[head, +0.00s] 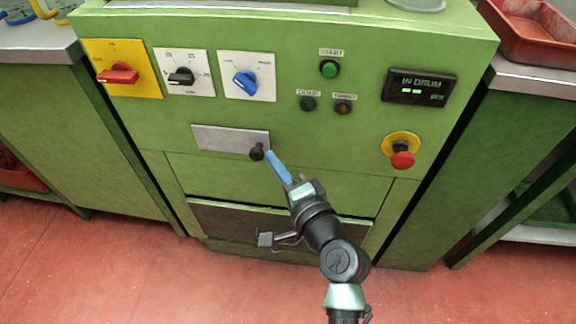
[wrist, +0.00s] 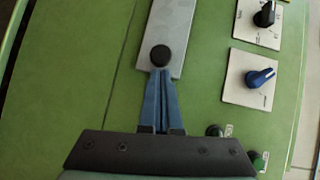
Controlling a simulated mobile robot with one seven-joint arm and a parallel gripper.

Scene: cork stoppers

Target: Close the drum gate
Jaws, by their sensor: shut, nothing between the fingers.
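The drum gate appears to be the grey metal plate (head: 225,138) on the front of the green machine, with a round black knob (head: 257,152) at its lower right end. In the wrist view the plate (wrist: 170,25) runs up from the same knob (wrist: 160,55). My gripper (head: 269,154) has its blue fingers together and empty. The fingertips (wrist: 160,73) are right beside the knob, on its right in the head view. I cannot tell whether they touch it.
Above the plate are a red switch (head: 118,74), a black dial (head: 181,77) and a blue dial (head: 245,83). A green button (head: 329,69), a lit display (head: 420,88) and a red stop button (head: 402,160) sit to the right. A dark opening (head: 235,216) lies below.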

